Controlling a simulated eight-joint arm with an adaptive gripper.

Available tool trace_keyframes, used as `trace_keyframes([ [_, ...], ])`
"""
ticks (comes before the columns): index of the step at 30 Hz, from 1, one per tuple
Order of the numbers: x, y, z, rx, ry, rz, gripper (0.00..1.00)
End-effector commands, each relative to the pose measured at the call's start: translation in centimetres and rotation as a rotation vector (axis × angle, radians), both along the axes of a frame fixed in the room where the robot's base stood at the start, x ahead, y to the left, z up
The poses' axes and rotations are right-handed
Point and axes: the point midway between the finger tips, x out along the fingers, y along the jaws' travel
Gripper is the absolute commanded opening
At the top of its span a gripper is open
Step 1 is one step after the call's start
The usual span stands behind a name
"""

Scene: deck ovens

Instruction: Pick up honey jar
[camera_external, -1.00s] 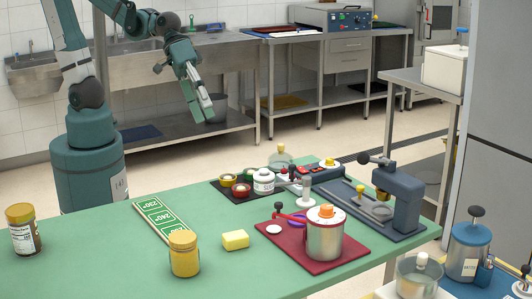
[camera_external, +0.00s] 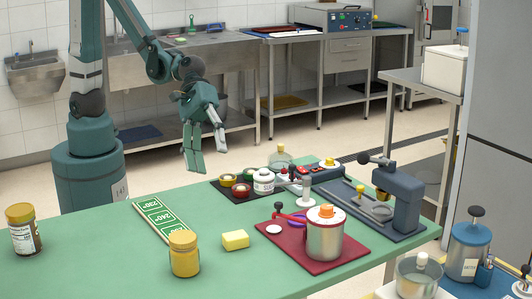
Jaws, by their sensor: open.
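A jar of golden yellow contents with a yellow lid, which looks like the honey jar (camera_external: 184,257), stands upright near the front of the green table (camera_external: 90,262). A second jar (camera_external: 23,230), with dark contents, a pale label and a yellow-brown lid, stands upright at the table's left. My gripper (camera_external: 206,160) is open and empty, with its fingers pointing down. It hangs in the air above the far side of the table, well above and behind the yellow jar in the picture.
A yellow block (camera_external: 235,240) lies right of the yellow jar. A green sign (camera_external: 164,221) with numbers lies behind it. A metal pot (camera_external: 325,236) stands on a red mat (camera_external: 296,256). Small pots and a blue press (camera_external: 398,198) crowd the right side. The table between the two jars is clear.

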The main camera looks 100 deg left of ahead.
Motion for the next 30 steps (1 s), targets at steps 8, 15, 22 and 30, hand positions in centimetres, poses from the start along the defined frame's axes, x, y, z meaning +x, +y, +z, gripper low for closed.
trace_keyframes([
  [8,0.9,-4.4,-2.8,-0.154,0.139,0.048,0.61],
  [15,1.1,-8.1,-5.2,-0.283,0.271,0.085,0.61],
  [22,1.1,-11.3,-7.7,-0.398,0.408,0.114,0.61],
  [30,0.6,-14.8,-10.5,-0.522,0.575,0.142,0.61],
])
